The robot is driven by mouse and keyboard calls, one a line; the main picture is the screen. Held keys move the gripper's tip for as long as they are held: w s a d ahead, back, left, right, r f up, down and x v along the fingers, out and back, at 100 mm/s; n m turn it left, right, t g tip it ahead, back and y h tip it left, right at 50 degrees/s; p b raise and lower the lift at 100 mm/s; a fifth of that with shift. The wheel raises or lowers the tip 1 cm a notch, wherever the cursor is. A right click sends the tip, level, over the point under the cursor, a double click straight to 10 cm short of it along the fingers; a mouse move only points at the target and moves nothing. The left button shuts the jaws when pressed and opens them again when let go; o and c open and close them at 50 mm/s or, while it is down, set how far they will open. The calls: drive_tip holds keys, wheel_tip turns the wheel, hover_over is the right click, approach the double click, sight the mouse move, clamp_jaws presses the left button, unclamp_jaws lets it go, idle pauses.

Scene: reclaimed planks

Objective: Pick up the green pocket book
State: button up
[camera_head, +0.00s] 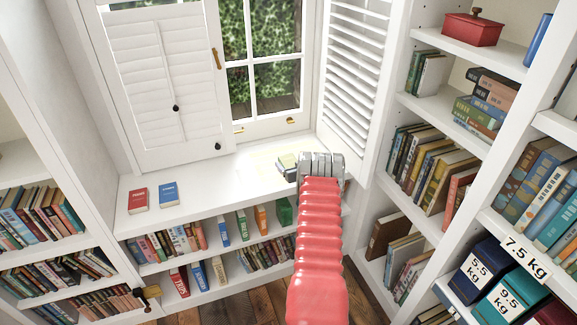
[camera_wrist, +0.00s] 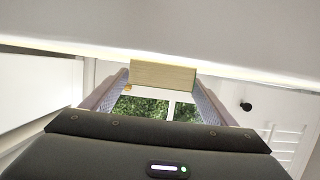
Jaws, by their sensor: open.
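A small dull-green block-like thing (camera_head: 286,161), which looks like the green pocket book, lies on the white window counter just left of my gripper (camera_head: 318,166). Its cover and title cannot be read. In the wrist view, a plain pale yellow-green face of the book (camera_wrist: 164,75) shows between the two fingertips of my gripper (camera_wrist: 163,90). The jaws are open, with a finger on each side of it. I cannot tell whether either finger touches it.
A red book (camera_head: 138,199) and a blue book (camera_head: 168,194) lie flat on the counter (camera_head: 225,178) to the left. Shutters and a window (camera_head: 262,65) stand behind. Full bookshelves (camera_head: 430,165) rise on the right. The counter between is clear.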

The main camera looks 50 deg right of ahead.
sight(291, 163)
drive_tip(key=shift+c, duration=0.5)
drive_tip(key=c, duration=1.1)
drive_tip(key=shift+r, duration=0.1)
wheel_tip(291, 163, up, 10)
idle(0.4)
